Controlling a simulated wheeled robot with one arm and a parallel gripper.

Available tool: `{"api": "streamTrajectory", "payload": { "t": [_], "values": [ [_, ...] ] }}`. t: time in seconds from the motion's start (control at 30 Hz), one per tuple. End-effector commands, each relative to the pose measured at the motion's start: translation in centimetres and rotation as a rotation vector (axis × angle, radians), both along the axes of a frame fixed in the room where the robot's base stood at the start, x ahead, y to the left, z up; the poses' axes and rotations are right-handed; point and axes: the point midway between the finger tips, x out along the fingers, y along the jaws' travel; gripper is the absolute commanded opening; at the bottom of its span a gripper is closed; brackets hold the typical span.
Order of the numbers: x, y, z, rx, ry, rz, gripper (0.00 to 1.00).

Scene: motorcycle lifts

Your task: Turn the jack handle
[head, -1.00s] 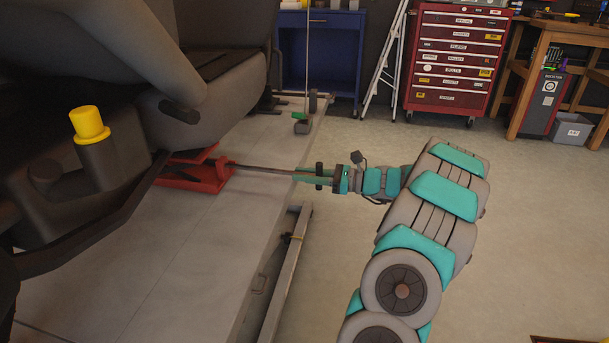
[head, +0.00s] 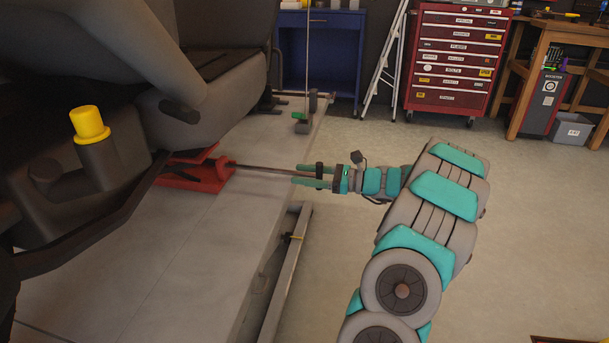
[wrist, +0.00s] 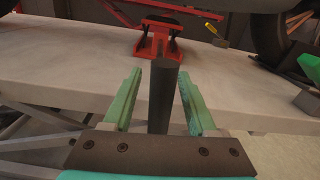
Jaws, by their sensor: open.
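The red jack (head: 200,172) sits on the grey lift platform under the motorcycle, and it also shows in the wrist view (wrist: 157,38). Its long thin dark handle (head: 265,170) reaches right toward my gripper (head: 310,175) and ends in a dark grip. In the wrist view the dark handle grip (wrist: 163,100) lies between the two green fingers of my gripper (wrist: 160,95). The fingers are open, with a gap visible on each side of the grip. The near end of the grip is close to the palm; contact there cannot be told.
The motorcycle (head: 190,100) hangs over the platform at left. The lift platform (head: 150,260) has an edge beside a metal rail (head: 285,270). A red tool chest (head: 457,60) and a wooden bench (head: 560,35) stand at the back.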

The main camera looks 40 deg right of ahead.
Motion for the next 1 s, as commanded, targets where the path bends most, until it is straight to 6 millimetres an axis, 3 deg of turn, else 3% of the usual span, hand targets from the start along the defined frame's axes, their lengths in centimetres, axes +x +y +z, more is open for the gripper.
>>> {"api": "streamTrajectory", "payload": {
  "t": [0.23, 0.63, 1.0],
  "values": [
    [-0.9, -0.9, 0.0, -0.002, -0.001, -0.002, 0.58],
    [-5.3, -4.6, -0.1, 0.001, -0.001, -0.002, 0.58],
    [-6.0, -5.1, 0.0, 0.000, 0.000, 0.000, 0.58]
  ]
}}
